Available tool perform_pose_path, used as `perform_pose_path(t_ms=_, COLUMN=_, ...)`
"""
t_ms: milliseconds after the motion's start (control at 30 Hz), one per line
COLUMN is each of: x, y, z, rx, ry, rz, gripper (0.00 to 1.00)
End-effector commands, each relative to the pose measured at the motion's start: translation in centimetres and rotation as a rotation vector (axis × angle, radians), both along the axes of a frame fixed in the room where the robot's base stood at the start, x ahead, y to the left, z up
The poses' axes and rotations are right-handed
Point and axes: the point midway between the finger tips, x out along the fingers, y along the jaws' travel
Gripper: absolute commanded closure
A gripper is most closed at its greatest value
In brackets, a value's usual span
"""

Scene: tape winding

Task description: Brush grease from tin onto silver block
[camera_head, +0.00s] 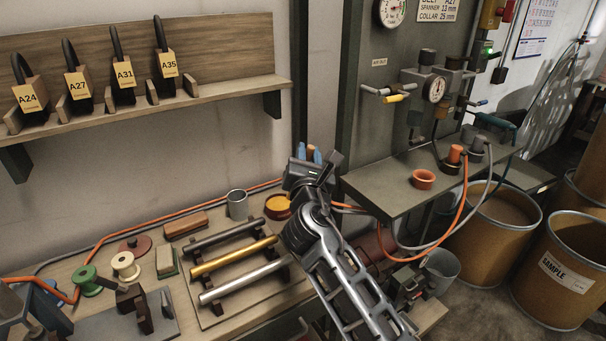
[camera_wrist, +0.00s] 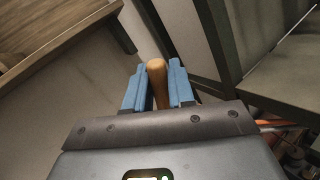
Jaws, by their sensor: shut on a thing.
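My gripper (camera_head: 309,155) points away from the head camera, above the back of the bench. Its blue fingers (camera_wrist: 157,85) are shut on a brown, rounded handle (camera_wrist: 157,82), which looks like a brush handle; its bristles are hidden. A round tin with amber contents (camera_head: 277,206), apparently the grease tin, stands on the bench, left of and below my gripper in the picture. A silver bar (camera_head: 243,282) lies on a rack, nearest of three parallel bars. I cannot tell whether it is the silver block.
A brass bar (camera_head: 232,257) and a dark bar (camera_head: 224,236) lie behind the silver one. A grey cup (camera_head: 237,204) stands left of the tin. A shelf (camera_head: 220,76) with tagged loops hangs above. A metal side table (camera_head: 430,190) with hoses stands right.

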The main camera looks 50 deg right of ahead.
Motion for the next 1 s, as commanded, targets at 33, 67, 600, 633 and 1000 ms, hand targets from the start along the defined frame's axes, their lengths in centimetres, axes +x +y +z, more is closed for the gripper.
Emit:
perform_pose_path(t_ms=33, x=-0.9, y=0.6, z=0.7, rx=-0.013, ry=-0.005, rz=-0.005, gripper=1.0)
perform_pose_path(t_ms=67, x=-1.3, y=0.9, z=1.1, rx=-0.02, ry=-0.01, rz=-0.009, gripper=1.0)
perform_pose_path(t_ms=600, x=-2.8, y=2.3, z=-0.6, rx=-0.046, ry=-0.02, rz=-0.02, gripper=1.0)
perform_pose_path(t_ms=633, x=-2.8, y=2.3, z=-0.9, rx=-0.046, ry=-0.02, rz=-0.02, gripper=1.0)
perform_pose_path(t_ms=1000, x=-2.8, y=2.3, z=-2.3, rx=-0.046, ry=-0.021, rz=-0.02, gripper=1.0)
